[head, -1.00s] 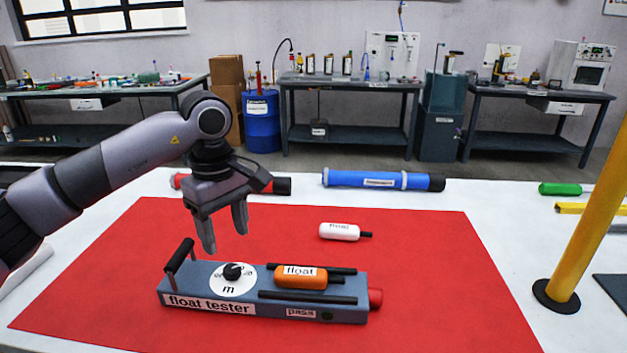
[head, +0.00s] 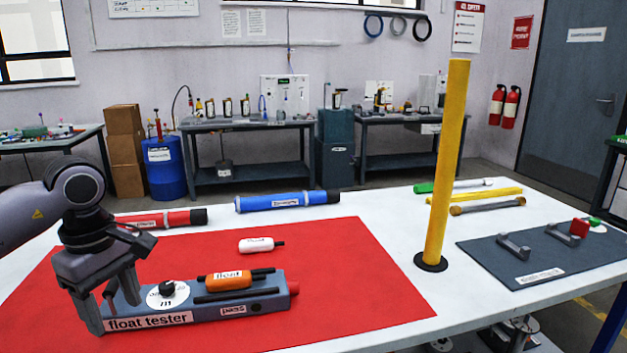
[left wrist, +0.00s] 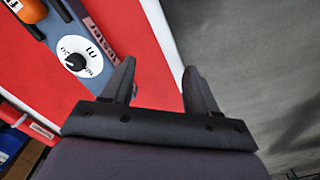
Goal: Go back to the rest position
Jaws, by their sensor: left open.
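My left gripper (head: 112,305) is open and empty. In the head view it hangs with its fingers down at the left end of the float tester (head: 245,308), overlapping part of it in the picture. In the left wrist view the two fingers (left wrist: 160,88) are apart with only the mat and the floor between and beyond them. The tester's round dial (left wrist: 75,58) shows to the left of the fingers. An orange float (head: 228,281) lies on top of the tester. A white float (head: 258,245) lies behind it on the red mat (head: 370,290). My right gripper is not in view.
A red tube (head: 165,219) and a blue tube (head: 285,202) lie behind the mat. A yellow post (head: 447,170) stands on a black base on the white table. A dark plate with brackets (head: 540,257) lies at the right. The mat's right part is clear.

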